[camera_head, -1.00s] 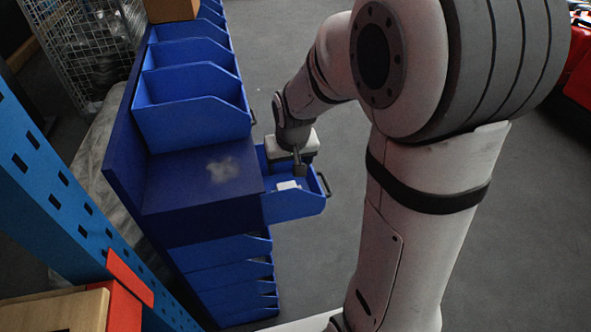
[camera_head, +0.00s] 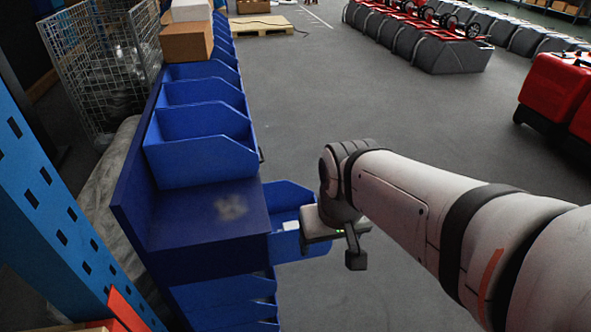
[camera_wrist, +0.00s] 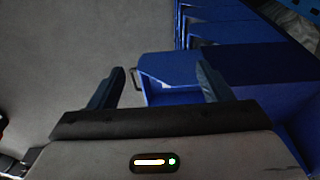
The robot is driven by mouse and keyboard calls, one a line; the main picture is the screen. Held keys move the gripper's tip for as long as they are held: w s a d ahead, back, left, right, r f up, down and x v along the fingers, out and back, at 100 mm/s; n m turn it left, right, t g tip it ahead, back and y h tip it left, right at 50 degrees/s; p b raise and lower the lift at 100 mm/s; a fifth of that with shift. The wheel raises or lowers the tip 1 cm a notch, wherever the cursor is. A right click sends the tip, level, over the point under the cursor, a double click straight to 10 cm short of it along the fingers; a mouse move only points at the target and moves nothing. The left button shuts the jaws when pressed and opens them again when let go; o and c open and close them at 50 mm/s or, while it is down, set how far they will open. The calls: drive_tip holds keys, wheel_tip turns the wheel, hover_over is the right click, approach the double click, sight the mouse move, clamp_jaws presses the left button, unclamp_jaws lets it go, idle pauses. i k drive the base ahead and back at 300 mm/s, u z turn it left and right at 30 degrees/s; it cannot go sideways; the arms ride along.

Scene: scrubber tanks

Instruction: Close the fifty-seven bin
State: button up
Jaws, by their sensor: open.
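No number is legible. My gripper (camera_head: 355,260) is at the bin's outer right end and hides its front and handle. I cannot tell whether it touches the bin. In the wrist view my gripper (camera_wrist: 160,86) has its two dark fingers spread apart and nothing held between them. A blue bin with a dark handle (camera_wrist: 136,79) lies beyond the fingers there.
The blue rack (camera_head: 185,245) has open bins (camera_head: 200,143) above and more below. A wire cage (camera_head: 100,70) and blue perforated upright (camera_head: 45,210) stand left. Clear grey floor (camera_head: 330,90) lies right; red machines (camera_head: 555,90) stand far right.

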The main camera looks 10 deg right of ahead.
sight(283, 199)
drive_tip(key=u, duration=2.35)
drive_tip(key=k, duration=1.7)
drive_tip(key=z, duration=1.3)
drive_tip(key=i, duration=1)
drive_tip(key=z, duration=0.05)
